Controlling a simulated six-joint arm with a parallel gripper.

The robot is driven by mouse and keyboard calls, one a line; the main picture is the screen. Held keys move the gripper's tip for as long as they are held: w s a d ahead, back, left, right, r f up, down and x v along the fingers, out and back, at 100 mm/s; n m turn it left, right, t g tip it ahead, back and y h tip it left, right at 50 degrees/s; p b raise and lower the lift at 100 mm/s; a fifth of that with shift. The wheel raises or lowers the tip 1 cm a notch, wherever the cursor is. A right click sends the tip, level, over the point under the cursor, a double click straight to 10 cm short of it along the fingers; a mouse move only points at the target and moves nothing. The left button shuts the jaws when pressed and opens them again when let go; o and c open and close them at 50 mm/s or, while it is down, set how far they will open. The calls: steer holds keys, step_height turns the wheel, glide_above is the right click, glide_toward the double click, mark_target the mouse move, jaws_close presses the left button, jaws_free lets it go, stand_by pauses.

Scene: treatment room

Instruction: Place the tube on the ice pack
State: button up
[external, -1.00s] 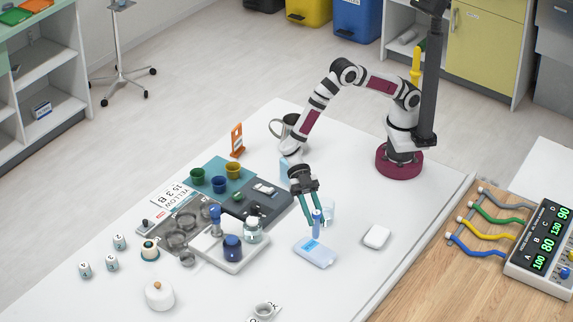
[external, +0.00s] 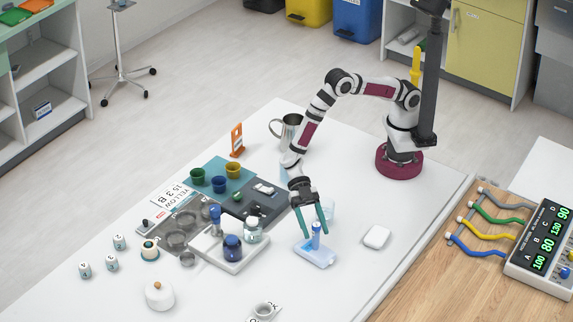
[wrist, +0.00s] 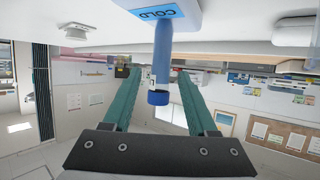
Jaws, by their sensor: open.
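The tube (external: 316,236), light blue with a dark blue cap, stands upright on the ice pack (external: 319,259), a pale blue pack lying flat on the white table. My gripper (external: 315,235) is above the pack with its green fingers spread, one on each side of the tube. In the wrist view, which is upside down, the tube (wrist: 162,55) sits between the open fingers with gaps on both sides. Its far end meets the ice pack (wrist: 185,12), labelled COLD.
A white block (external: 376,237) lies to the right. A white tray (external: 232,265) with blue-topped and clear containers is to the left. Table space in front of the pack is clear.

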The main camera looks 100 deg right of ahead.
steer(key=shift+r, duration=0.25)
steer(key=v, duration=1.2)
steer(key=w+d+r+m+t+h, duration=0.5)
steer(key=w+d+r+m+t, duration=0.5)
steer(key=w, duration=0.3)
steer(key=s+d+r+m+t+h, duration=0.2)
steer(key=d+r+m+t+h, duration=0.15)
steer(key=d+h, duration=0.4)
steer(key=s+d+f+m+g+h, duration=0.1)
steer(key=s+d+m+g, duration=0.25)
steer(key=s+d, duration=0.4)
steer(key=s+d+f+m+g+h, duration=0.1)
steer(key=s+d+m+g+h, duration=0.25)
steer(key=s, duration=0.75)
steer(key=s+a+f+m+g+y, duration=0.1)
steer(key=s+a+m+g+y, duration=0.1)
steer(key=s, duration=0.7)
steer(key=s+a+f+m+g+y, duration=0.1)
steer(key=s+a+m+g+y, duration=0.1)
steer(key=s, duration=0.7)
steer(key=a+m+y, duration=0.1)
steer(key=a, duration=0.1)
steer(key=shift+s+a+g+y, duration=0.3)
steer(key=shift+s+g, duration=0.05)
